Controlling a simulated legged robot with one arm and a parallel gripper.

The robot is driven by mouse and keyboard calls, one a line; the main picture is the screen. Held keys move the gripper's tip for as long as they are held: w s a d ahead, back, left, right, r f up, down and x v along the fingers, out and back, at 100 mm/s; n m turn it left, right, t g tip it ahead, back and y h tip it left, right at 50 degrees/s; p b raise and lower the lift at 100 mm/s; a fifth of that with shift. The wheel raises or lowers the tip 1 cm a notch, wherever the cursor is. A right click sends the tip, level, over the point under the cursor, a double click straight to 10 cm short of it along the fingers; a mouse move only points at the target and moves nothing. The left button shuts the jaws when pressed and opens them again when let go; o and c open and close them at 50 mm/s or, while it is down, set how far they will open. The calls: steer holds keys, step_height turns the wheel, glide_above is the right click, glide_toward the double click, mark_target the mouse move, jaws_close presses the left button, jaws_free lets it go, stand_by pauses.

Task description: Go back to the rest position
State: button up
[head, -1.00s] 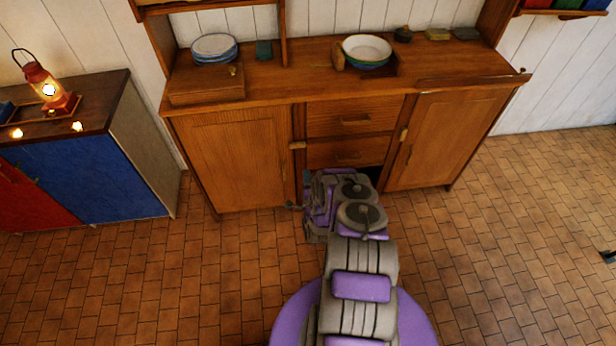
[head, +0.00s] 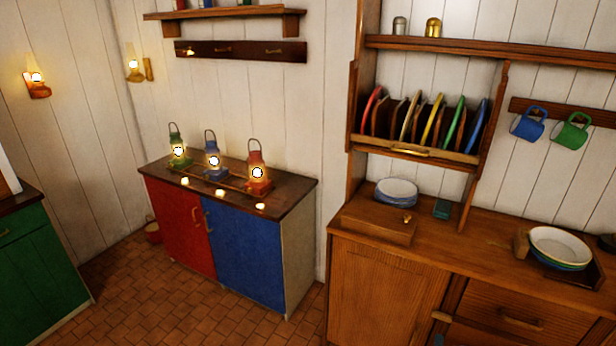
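My gripper and arm are not in the head view now, so I cannot see whether the gripper is open or shut. The wooden sideboard (head: 385,280) stands at the right. A wooden box with a small knob (head: 378,226) sits at the sideboard's left front edge. The visible upper drawer (head: 520,317) looks shut; the part below it is cut off by the frame edge.
A red and blue cabinet (head: 245,263) carries green, blue and red lanterns (head: 258,175). A green cabinet (head: 40,262) stands at the far left. Tiled floor (head: 125,290) is open between them. A plate rack (head: 425,152) and hanging mugs (head: 572,133) are above the sideboard.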

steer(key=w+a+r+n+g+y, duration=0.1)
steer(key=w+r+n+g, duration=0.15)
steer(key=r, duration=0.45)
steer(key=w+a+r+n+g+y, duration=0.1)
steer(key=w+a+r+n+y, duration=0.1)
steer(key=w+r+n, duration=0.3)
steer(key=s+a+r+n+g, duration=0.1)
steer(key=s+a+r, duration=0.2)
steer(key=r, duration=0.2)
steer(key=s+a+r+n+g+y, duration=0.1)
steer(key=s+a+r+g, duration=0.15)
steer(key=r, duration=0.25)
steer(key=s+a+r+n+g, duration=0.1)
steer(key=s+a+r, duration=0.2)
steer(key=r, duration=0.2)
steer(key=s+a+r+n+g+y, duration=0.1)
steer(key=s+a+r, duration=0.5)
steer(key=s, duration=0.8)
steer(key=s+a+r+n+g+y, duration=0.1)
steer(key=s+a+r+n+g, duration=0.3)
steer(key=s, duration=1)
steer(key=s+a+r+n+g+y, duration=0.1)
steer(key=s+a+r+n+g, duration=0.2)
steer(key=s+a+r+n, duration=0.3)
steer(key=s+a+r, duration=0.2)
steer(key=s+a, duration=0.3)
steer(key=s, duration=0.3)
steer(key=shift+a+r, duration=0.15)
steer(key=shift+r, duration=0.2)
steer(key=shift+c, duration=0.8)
